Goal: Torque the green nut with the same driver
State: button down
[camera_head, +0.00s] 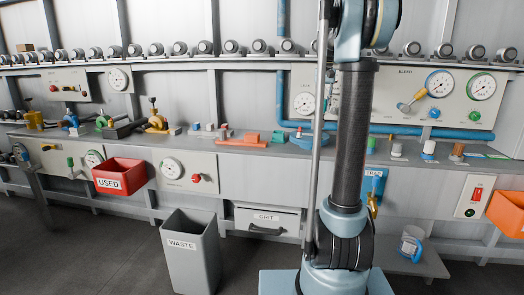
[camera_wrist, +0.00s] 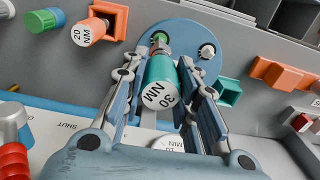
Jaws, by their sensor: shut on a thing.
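In the wrist view my gripper (camera_wrist: 160,68) is shut on a teal driver (camera_wrist: 157,92) with a white cap marked 30 NM. Its far end points at a round blue flange (camera_wrist: 183,36). A small green nut (camera_wrist: 159,37) shows at the driver's far end; they line up, but I cannot tell whether the socket is fully seated. A bare grey stud or nut (camera_wrist: 207,50) sits to the right on the flange. In the head view the blue flange (camera_head: 303,141) is partly behind my arm, and my gripper is hidden.
An orange holder with a 20 NM driver (camera_wrist: 84,32) is at the left, beside a green cylinder (camera_wrist: 42,20). An empty teal holder (camera_wrist: 229,92) is close right of the gripper. Blue pipe (camera_head: 420,130) runs along the bench.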

jog(key=shift+r, duration=1.85)
